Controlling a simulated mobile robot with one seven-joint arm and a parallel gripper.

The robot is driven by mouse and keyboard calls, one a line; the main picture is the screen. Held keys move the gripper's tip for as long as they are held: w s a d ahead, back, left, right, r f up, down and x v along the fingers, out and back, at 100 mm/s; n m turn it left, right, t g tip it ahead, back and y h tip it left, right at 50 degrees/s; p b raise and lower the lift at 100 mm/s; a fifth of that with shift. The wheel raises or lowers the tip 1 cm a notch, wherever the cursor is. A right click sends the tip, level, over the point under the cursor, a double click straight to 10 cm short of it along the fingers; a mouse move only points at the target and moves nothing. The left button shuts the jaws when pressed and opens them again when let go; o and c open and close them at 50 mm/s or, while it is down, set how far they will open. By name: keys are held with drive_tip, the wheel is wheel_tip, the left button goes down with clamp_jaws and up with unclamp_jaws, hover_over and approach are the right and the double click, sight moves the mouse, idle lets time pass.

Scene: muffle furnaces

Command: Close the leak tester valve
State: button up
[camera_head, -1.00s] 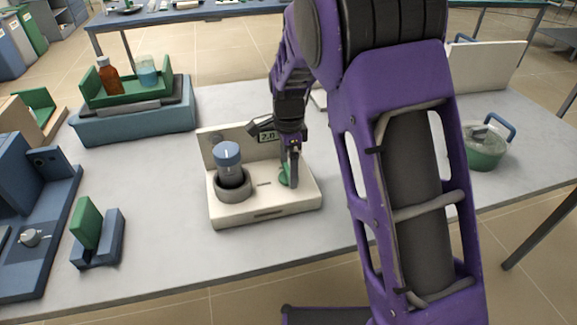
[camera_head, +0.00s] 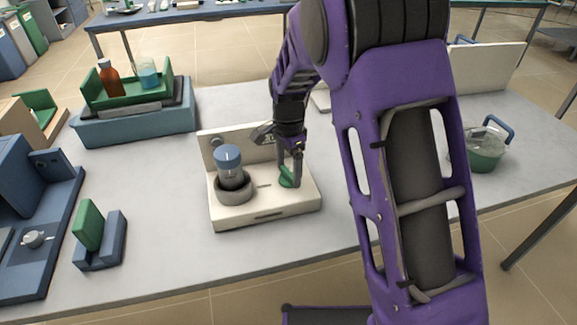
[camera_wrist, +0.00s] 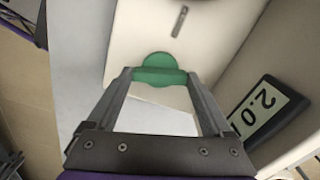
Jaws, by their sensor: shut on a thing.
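The leak tester (camera_head: 262,212) is a cream box on the table with an upright back panel. A clear jar with a blue lid (camera_head: 229,165) stands in its grey round holder at the left. The green valve (camera_head: 286,177) is on the deck at the right. My gripper (camera_head: 290,181) points down at it, with one finger on each side. In the wrist view, my gripper (camera_wrist: 159,76) is shut on the green valve handle (camera_wrist: 160,76), which spans between the fingertips.
A blue box with a green tray (camera_head: 130,95) holding a brown bottle and a beaker stands at the back left. A blue device (camera_head: 40,215) and a green-and-blue stand (camera_head: 97,235) are at left. A green-based pot (camera_head: 486,152) stands at right.

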sight(289, 172)
drive_tip(key=n, duration=0.3)
drive_tip(key=shift+r+n+p, duration=0.1)
drive_tip(key=shift+n+p, duration=0.3)
drive_tip(key=n, duration=0.3)
drive_tip(key=shift+p, duration=0.35)
drive_tip(key=n, duration=0.4)
drive_tip(key=shift+p, duration=0.3)
drive_tip(key=shift+n, duration=1.9)
drive_tip(key=shift+p, duration=0.3)
drive_tip(key=o, duration=1.1)
drive_tip(key=shift+o, duration=0.2)
wheel_tip(289, 172, up, 17)
drive_tip(key=p, duration=0.2)
drive_tip(key=shift+r, duration=0.2)
